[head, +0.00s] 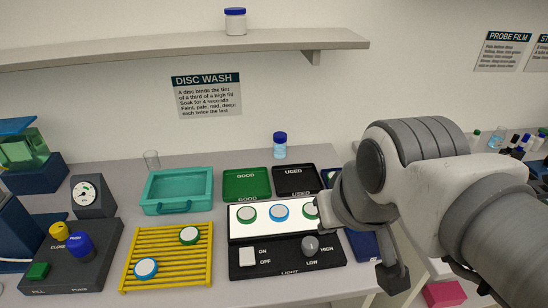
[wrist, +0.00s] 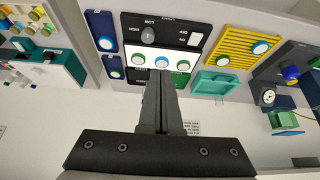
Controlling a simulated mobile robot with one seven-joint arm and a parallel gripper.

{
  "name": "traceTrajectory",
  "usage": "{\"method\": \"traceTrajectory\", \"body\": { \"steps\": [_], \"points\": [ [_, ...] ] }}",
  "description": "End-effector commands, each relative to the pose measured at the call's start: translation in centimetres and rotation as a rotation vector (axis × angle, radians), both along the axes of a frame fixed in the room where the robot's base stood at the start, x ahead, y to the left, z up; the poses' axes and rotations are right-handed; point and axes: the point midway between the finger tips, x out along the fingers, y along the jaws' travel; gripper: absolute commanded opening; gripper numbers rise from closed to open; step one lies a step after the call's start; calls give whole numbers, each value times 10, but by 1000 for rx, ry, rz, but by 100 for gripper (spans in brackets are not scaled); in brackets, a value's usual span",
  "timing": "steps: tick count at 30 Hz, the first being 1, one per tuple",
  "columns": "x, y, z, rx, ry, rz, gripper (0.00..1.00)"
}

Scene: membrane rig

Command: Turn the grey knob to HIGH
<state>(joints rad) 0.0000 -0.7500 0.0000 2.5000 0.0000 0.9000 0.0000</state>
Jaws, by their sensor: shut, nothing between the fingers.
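The grey knob (head: 310,245) sits on the right part of the dark LIGHT panel (head: 275,268), with LOW printed below it and HIGH to its right. It also shows near the top of the wrist view (wrist: 148,35). I cannot tell which label its pointer faces. My gripper (wrist: 160,78) is shut and empty, its fingers together. In the wrist view the fingertips lie over the lower edge of the lit strip, apart from the knob in the picture. In the head view my arm comes in from the right and hides part of the strip's right end.
A white switch (head: 246,256) marked ON and OFF is left of the knob. The lit strip (head: 262,231) behind it carries several ringed discs. GOOD (head: 247,182) and USED (head: 296,178) trays stand behind, a yellow rack (head: 165,262) and teal tray (head: 176,190) to the left.

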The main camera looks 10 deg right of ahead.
Motion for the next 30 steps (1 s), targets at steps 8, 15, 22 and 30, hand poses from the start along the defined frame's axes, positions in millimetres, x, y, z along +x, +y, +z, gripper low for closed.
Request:
{"method": "traceTrajectory", "body": {
  "steps": [8,15,22,30],
  "points": [
    [6,0,2,35,20,-36,32],
    [45,0,4,232,150,-313,76],
    [89,-6,-12,373,291,-685,84],
    [133,-20,-48,422,393,-1157,84]
  ]
}}
